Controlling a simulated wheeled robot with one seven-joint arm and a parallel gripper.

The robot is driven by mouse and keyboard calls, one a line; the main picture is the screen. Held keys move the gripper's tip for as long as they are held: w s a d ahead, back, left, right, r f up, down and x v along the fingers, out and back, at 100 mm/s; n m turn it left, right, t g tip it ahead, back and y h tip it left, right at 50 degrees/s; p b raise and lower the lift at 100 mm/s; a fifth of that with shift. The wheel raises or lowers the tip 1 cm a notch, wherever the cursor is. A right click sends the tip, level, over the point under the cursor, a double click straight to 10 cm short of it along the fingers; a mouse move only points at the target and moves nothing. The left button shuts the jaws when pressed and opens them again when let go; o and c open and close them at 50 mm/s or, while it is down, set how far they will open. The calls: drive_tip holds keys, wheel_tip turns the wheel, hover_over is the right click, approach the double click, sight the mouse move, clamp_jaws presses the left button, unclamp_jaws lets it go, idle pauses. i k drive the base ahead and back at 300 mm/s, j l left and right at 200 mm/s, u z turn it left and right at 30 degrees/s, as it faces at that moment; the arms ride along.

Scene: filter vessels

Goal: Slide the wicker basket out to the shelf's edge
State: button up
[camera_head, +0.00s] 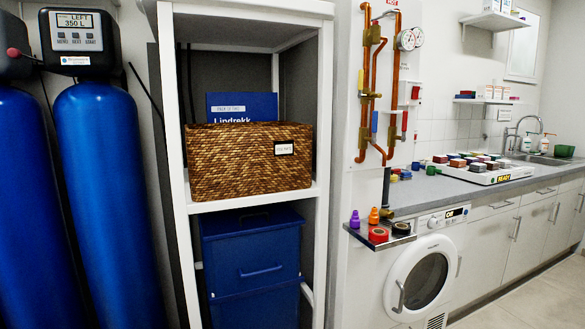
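The brown wicker basket (235,165) stands upright on the middle board (255,201) of a white open shelf unit. It has a small white label (284,148) on its front. Its front face is close to the board's front edge, with a narrow strip of board showing before it. A blue box or binder (240,104) marked "Lindrekk" rises behind or inside the basket; which one I cannot tell. The basket's inside and back are hidden. My gripper is not in view.
White posts (172,110) flank the basket. Blue bins (252,255) stand below. Blue tanks (105,180) are at left. At right are copper pipes (366,90), a small tray (380,238) with coloured pieces, a washing machine (425,270) and a counter (430,190). Floor shows at lower right.

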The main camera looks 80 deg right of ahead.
sight(225, 160)
drive_tip(key=z, duration=2)
drive_tip(key=j+z, duration=0.1)
drive_tip(key=z, duration=0.25)
drive_tip(key=j+z, duration=0.15)
drive_tip(key=z, duration=0.2)
drive_tip(key=i+j+z, duration=0.1)
drive_tip(key=z, duration=0.2)
drive_tip(key=j+z, duration=0.3)
drive_tip(key=j, duration=0.4)
drive_tip(key=k, duration=0.3)
drive_tip(key=j+z, duration=0.05)
